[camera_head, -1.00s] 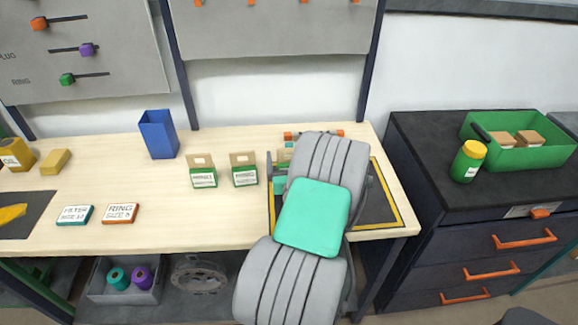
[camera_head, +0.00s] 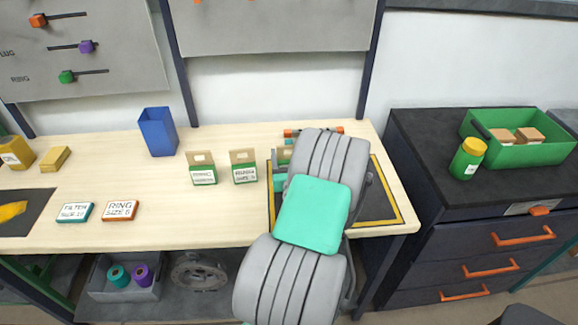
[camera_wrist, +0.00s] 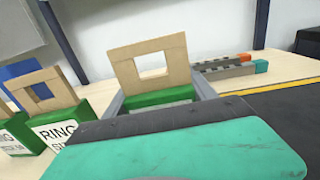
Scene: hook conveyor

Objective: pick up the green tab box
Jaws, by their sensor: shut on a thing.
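The green tab box (camera_wrist: 153,64) has a green body and an upright tan tab with a square hole. In the wrist view it sits between the grey fingers of my gripper (camera_wrist: 160,96), which is shut on it. Its lower part is hidden behind my gripper's teal and black housing. In the head view my arm covers most of this box (camera_head: 284,154), and the fingertips are hidden. I cannot tell whether it touches the table. Two similar green boxes with tan tabs stand to its left, one (camera_head: 202,168) beside the other (camera_head: 244,167).
A blue bin (camera_head: 158,132) stands behind. Flat boxes labelled filter (camera_head: 75,212) and ring (camera_head: 121,210) lie at the front left. A yellow-edged dark mat (camera_head: 380,205) lies at the right. An orange-ended grey bar (camera_wrist: 222,66) lies behind the held box.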

